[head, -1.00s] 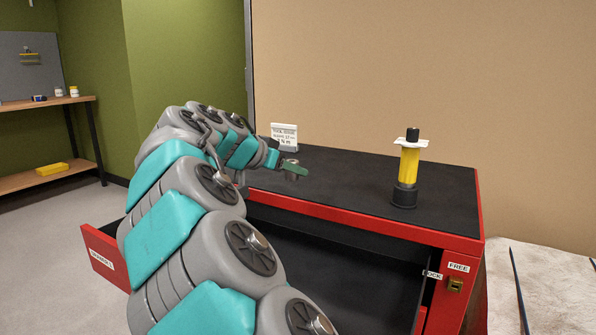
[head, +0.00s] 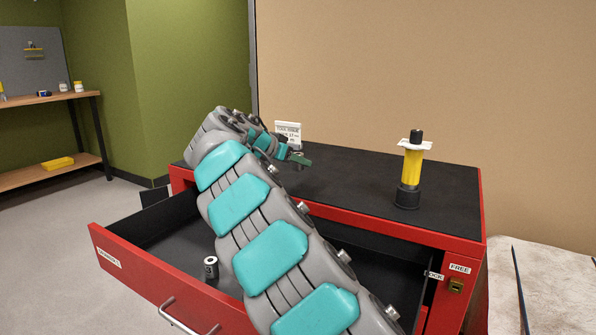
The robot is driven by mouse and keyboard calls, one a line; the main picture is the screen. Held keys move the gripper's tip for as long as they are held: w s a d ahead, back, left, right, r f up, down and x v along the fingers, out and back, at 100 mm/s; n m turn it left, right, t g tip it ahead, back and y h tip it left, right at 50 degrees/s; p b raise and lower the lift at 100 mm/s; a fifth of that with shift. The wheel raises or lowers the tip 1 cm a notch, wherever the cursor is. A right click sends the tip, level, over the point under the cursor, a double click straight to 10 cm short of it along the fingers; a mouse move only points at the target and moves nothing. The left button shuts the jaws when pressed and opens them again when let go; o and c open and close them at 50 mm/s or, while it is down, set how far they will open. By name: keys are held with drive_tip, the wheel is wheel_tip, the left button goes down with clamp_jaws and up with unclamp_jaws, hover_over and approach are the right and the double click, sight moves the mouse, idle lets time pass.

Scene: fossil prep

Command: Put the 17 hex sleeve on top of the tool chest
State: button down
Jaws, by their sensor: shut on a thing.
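The red tool chest (head: 340,219) has a black top (head: 350,180) and its drawer (head: 180,283) is pulled out. My gripper (head: 300,160) is over the back left part of the top, in front of a small printed card. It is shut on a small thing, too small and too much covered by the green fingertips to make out. A small grey metal sleeve (head: 211,267) with a dark label stands upright in the open drawer; I cannot read its number. I cannot tell which sleeve is the 17 hex one.
A yellow-and-black tool (head: 411,171) with a white collar stands at the right of the top. The printed card (head: 288,133) stands at the back left. My arm crosses the drawer. The middle of the top is clear.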

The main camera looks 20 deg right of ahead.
sight(298, 181)
drive_tip(key=shift+f, duration=1.6)
drive_tip(key=shift+f, duration=0.2)
drive_tip(key=c, duration=0.5)
unclamp_jaws()
drive_tip(key=shift+r, duration=0.1)
drive_tip(key=shift+r, duration=0.15)
drive_tip(key=shift+s+a+r, duration=0.1)
drive_tip(key=shift+a, duration=0.05)
drive_tip(key=b+v, duration=0.1)
drive_tip(key=v, duration=1)
drive_tip(key=shift+a, duration=0.3)
drive_tip(key=shift+s+r, duration=0.1)
drive_tip(key=shift+s, duration=0.05)
